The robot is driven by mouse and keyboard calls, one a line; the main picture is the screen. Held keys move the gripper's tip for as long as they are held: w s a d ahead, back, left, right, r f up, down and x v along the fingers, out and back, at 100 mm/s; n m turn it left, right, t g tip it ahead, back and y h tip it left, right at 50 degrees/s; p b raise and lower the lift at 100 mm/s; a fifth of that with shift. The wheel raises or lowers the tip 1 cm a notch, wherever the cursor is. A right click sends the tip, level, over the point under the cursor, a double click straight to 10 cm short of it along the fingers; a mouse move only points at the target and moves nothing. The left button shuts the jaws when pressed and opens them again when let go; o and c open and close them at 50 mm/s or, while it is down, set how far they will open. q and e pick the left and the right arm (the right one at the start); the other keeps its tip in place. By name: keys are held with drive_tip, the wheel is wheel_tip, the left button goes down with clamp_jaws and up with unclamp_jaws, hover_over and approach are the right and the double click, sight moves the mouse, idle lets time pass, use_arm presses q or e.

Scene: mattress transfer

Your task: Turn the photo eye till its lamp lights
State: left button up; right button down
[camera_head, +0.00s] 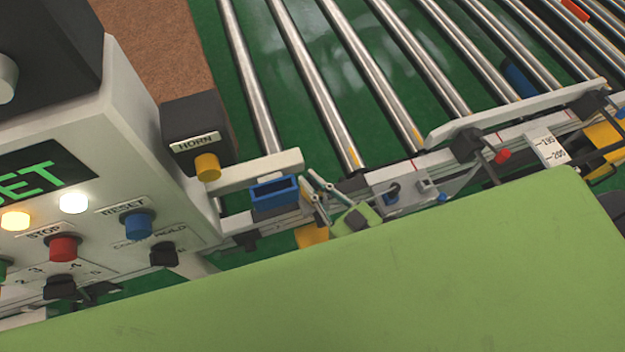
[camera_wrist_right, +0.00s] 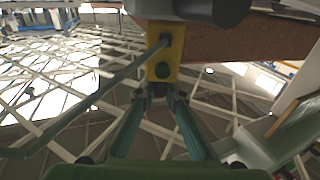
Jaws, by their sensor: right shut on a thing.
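The photo eye (camera_wrist_right: 160,56) is a yellow block in the right wrist view, with a dark opening and a round dark green lamp that looks unlit. My right gripper (camera_wrist_right: 157,98) is shut at its lower end, with both teal fingers converging on it from below. In the head view, my right gripper (camera_head: 319,192) is at the near rail of the conveyor, right of a blue open-topped block (camera_head: 273,194). A yellow part (camera_head: 311,236) shows just below it, probably the photo eye, mostly hidden. My left gripper is not in view.
Conveyor rollers (camera_head: 317,85) fill the back. A scale label (camera_head: 546,148) and a red-tipped lever (camera_head: 502,156) lie along the rail at right. My green arm covers the foreground.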

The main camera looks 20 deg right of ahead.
drive_tip(key=m+t+h+p, duration=0.1)
drive_tip(key=m+h, duration=0.1)
drive_tip(key=h, duration=0.1)
drive_tip(key=shift+r+p, duration=0.2)
drive_tip(key=shift+p, duration=0.15)
drive_tip(key=shift+f+m+h+p, duration=0.15)
drive_tip(key=shift+m+h+p, duration=0.35)
drive_tip(key=shift+m+h, duration=0.9)
drive_tip(key=shift+n+h, duration=0.3)
drive_tip(key=c, duration=2.1)
unclamp_jaws()
drive_tip(key=shift+c, duration=0.2)
